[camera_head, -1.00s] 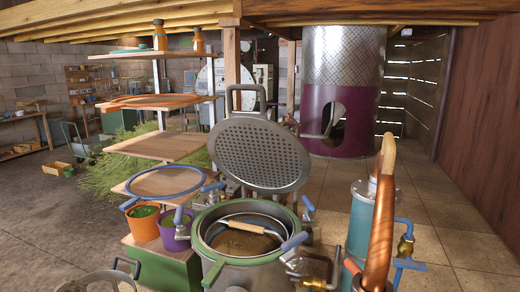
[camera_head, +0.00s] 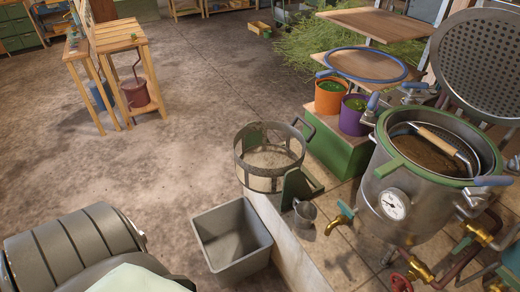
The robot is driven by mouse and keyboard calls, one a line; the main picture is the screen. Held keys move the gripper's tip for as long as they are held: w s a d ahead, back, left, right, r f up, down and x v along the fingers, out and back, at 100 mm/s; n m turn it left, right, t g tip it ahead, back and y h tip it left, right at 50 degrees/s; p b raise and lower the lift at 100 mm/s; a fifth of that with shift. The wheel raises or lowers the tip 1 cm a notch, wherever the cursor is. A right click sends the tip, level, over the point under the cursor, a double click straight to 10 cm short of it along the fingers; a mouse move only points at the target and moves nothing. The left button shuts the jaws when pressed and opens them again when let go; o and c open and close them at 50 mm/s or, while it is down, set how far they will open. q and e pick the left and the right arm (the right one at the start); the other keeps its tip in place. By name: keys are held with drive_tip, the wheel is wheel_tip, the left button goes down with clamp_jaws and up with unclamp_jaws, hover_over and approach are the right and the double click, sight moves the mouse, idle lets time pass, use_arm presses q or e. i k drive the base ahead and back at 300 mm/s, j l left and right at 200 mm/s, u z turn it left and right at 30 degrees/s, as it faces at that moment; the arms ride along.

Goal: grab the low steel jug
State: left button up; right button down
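A small grey metal jug (camera_head: 305,212), which looks like the low steel jug, stands on the pale ledge below the middle of the head view. It is beside the brass spigot (camera_head: 339,221) of the large steel still pot (camera_head: 400,235) and just in front of a dark green stand. It appears upright; its inside is too small to make out. Neither of my grippers is in view, and nothing is seen touching the jug.
The pot carries a dial gauge (camera_head: 395,204). Orange (camera_head: 329,97) and purple (camera_head: 353,115) buckets are behind. The floor at left is mostly clear.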

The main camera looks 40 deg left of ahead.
sight(306, 214)
drive_tip(key=u, duration=0.8)
